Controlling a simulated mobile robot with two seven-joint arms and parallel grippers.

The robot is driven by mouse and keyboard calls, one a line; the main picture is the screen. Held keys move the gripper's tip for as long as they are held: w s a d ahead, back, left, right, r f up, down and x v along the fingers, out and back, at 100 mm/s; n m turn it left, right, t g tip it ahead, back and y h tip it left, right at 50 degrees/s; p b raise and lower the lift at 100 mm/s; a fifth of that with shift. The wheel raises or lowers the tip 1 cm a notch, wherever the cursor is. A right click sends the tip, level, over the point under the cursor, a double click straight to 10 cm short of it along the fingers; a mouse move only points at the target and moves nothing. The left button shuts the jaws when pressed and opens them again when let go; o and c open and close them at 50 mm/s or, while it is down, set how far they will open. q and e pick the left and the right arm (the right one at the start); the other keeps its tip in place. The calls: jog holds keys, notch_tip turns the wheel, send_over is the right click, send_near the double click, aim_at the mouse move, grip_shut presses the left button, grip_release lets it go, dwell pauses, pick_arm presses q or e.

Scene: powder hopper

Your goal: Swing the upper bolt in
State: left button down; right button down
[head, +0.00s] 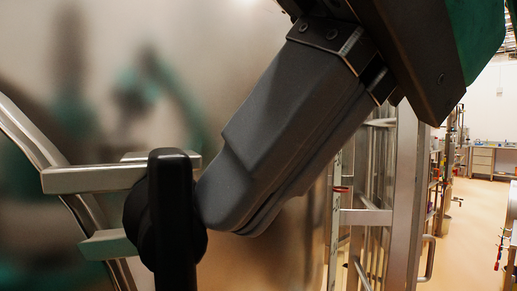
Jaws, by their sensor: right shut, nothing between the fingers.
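The upper bolt shows at the lower left as a black upright handle (172,222) with a round black knob behind it. It sits at two steel bracket prongs (92,179) that stick out from the curved steel rim (32,140) of the hopper. My right gripper (232,213) reaches down from the upper right. Its two dark fingers are shut together and hold nothing. Their tips are right beside the right side of the black handle and knob; I cannot tell if they touch. My left gripper is not in view.
The hopper's shiny steel wall (225,60) fills the left and middle, with blurred reflections in it. A steel frame (400,190) with posts and rungs stands to the right. Beyond it are open floor (475,225) and a far bench (492,160).

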jog(key=shift+s, duration=0.15)
dwell(0.5)
jog(key=p+v, duration=0.1)
jog(key=v, duration=1.1)
jog(key=shift+d+r+p, duration=0.25)
jog(key=shift+r+p, duration=0.1)
jog(key=shift+p, duration=0.05)
